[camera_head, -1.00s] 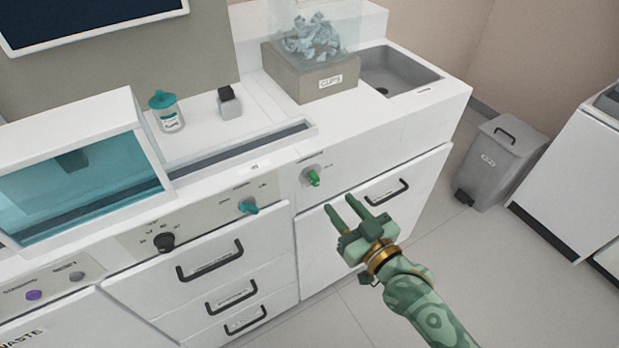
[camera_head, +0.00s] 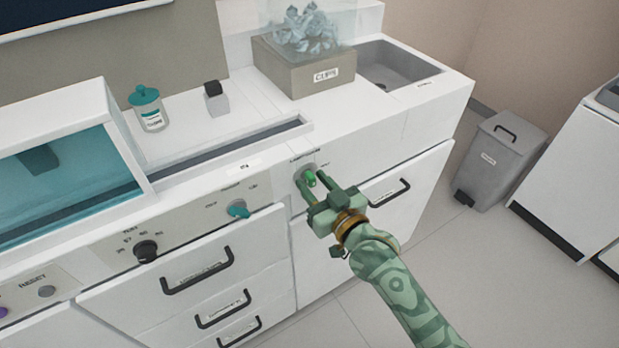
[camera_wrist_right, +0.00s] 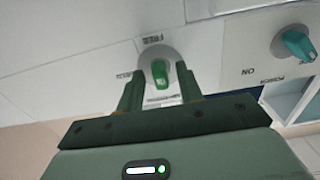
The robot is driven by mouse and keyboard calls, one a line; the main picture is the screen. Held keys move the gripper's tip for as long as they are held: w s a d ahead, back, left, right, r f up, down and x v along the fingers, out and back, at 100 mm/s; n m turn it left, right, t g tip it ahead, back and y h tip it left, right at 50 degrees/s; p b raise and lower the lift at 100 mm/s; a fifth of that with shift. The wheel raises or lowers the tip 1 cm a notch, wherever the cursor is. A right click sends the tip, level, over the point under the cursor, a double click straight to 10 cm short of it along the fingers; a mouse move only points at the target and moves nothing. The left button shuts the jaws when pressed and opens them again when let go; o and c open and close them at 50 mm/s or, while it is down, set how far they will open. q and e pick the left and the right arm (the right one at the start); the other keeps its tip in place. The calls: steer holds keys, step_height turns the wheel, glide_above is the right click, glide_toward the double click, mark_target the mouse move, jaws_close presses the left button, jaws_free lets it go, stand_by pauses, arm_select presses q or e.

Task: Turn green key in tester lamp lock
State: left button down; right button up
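The green key (camera_head: 310,179) sits in the round grey lamp lock (camera_head: 300,172) on the white front panel. My right gripper (camera_head: 314,188) is open, its two fingers pointing at the key. In the right wrist view the green key (camera_wrist_right: 160,74) is seen between and just beyond the fingertips of the right gripper (camera_wrist_right: 158,80), on the grey lock disc (camera_wrist_right: 172,56). I see a gap on both sides of the key, and the fingers do not appear to touch it. My left gripper is in neither view.
A teal knob (camera_head: 238,211) sits on the panel left of the lock; it also shows in the right wrist view (camera_wrist_right: 298,44). A black dial (camera_head: 146,250) is further left. Drawer handles (camera_head: 222,308) stick out below. A grey bin (camera_head: 500,160) stands right on open floor.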

jaws_close()
steer(key=shift+r+n+p, duration=0.2)
steer(key=shift+n+p, duration=0.2)
steer(key=shift+n, duration=0.6)
steer(key=shift+f+n, duration=0.15)
steer(key=shift+n, duration=0.45)
